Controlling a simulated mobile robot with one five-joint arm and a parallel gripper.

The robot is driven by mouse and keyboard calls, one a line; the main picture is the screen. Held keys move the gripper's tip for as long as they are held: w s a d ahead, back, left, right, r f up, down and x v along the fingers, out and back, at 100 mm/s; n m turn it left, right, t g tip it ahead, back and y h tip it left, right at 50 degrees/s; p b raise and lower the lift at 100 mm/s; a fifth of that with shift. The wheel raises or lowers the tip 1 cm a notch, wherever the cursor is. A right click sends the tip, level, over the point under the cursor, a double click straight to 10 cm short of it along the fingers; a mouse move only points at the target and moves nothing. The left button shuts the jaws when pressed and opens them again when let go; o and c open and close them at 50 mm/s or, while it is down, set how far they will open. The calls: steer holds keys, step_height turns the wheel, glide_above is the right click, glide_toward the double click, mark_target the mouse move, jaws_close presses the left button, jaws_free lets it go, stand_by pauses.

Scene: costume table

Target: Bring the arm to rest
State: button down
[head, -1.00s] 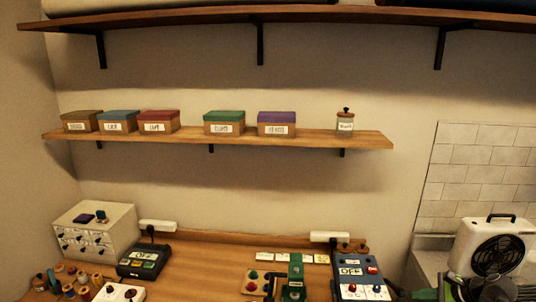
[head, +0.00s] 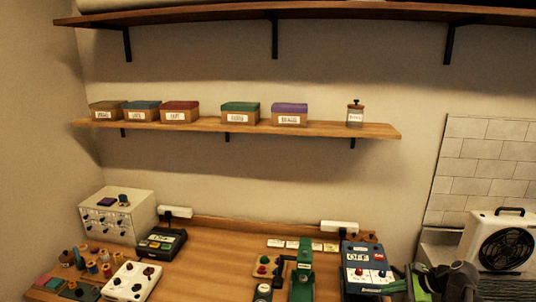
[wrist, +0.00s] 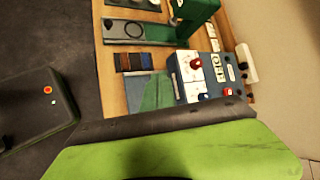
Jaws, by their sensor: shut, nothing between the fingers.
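My gripper (wrist: 170,125) fills the lower part of the wrist view as a lime-green body with a dark edge. It is shut with nothing held, and its fingertips are not clearly shown. Part of my arm, green and dark grey, shows at the lower right of the head view. The wooden table (head: 215,255) lies beneath, and in the wrist view the gripper is beside the blue switch box (wrist: 200,75). The gap between them cannot be judged.
A green upright device (head: 302,268) and the blue box (head: 366,285) stand near my arm. A white fan (head: 503,245) is at the right. Drawers (head: 112,222), spools and a black box (head: 160,243) are left. A shelf (head: 190,128) with several lidded boxes hangs above.

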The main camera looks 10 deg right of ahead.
steer(key=w+a+f+n+g+b, duration=0.2)
steer(key=a+f, duration=0.2)
steer(key=a, duration=0.5)
steer(key=w+a+f+n+g+b, duration=0.1)
steer(key=w+a+f+n+b, duration=0.15)
steer(key=a, duration=0.65)
steer(key=w+a+f+n+g+b, duration=0.1)
steer(key=a+f+n+g+b, duration=0.2)
steer(key=a, duration=0.6)
steer(key=s+a+f+n+h+b, duration=0.1)
steer(key=s+a+f+n, duration=0.15)
steer(key=a, duration=0.25)
steer(key=s+a+f+n+h, duration=0.1)
steer(key=a+f+n, duration=0.2)
steer(key=a+f, duration=0.1)
steer(key=d+n+h, duration=0.1)
steer(key=n, duration=0.1)
steer(key=s+d+n+g+h, duration=0.1)
steer(key=n, duration=0.1)
steer(key=s+d+n+h, duration=0.1)
steer(key=d+n, duration=0.1)
steer(key=shift+s+f+n+h, duration=0.2)
steer(key=shift+f+n+h, duration=0.1)
steer(key=shift+f, duration=0.1)
